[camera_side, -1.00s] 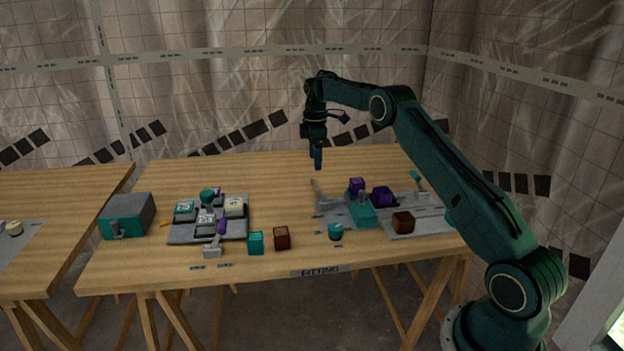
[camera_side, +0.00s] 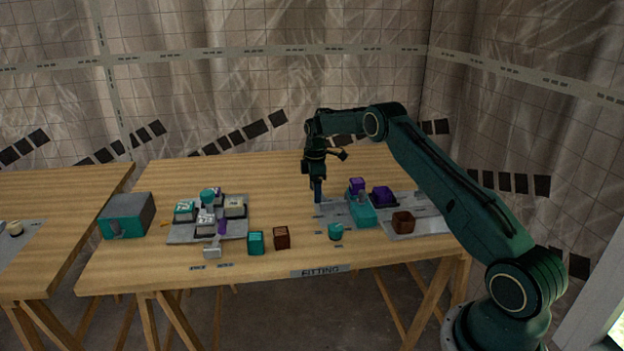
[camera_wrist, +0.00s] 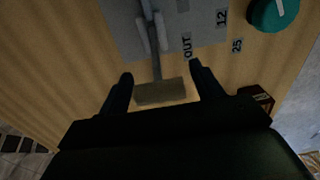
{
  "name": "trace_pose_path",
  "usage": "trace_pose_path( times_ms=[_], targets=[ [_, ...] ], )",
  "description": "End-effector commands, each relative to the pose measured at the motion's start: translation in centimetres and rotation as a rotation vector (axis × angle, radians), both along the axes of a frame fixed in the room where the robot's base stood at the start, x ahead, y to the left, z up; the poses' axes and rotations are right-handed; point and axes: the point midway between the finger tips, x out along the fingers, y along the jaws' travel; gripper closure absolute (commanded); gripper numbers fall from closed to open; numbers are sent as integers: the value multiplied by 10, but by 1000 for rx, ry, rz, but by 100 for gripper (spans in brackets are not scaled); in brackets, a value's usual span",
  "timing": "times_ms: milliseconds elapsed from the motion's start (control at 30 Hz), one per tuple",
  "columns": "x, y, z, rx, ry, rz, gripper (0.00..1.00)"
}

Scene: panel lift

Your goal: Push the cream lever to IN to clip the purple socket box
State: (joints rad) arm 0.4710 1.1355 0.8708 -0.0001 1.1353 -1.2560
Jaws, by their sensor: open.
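In the wrist view, the cream lever (camera_wrist: 160,92) looks dull in the dim light. Its crossbar lies between the open fingers of my gripper (camera_wrist: 161,74), with a gap on each side. Its arm runs up the picture to a grey bracket beside the label OUT (camera_wrist: 187,47); the label IN is not in view. In the side view my gripper (camera_side: 318,197) points down at the left end of the grey fitting panel and hides the lever. Two purple boxes stand at the panel: a smaller one (camera_side: 357,186) and a darker one (camera_side: 382,197). I cannot tell which is the socket box.
A teal cube (camera_side: 256,243) and a brown cube (camera_side: 281,238) stand left of the panel. Further left is another crowded panel (camera_side: 180,236). Bare wood lies behind.

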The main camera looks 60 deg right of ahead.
Motion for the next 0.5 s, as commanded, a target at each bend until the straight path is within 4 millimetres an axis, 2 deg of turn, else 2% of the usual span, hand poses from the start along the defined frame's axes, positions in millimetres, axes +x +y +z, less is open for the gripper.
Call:
trace_pose_path(
  times_ms=[233, 500],
  targets=[
    [0, 0, 0, 0, 0, 0, 36],
    [0, 0, 0, 0, 0, 0, 90]
  ],
)
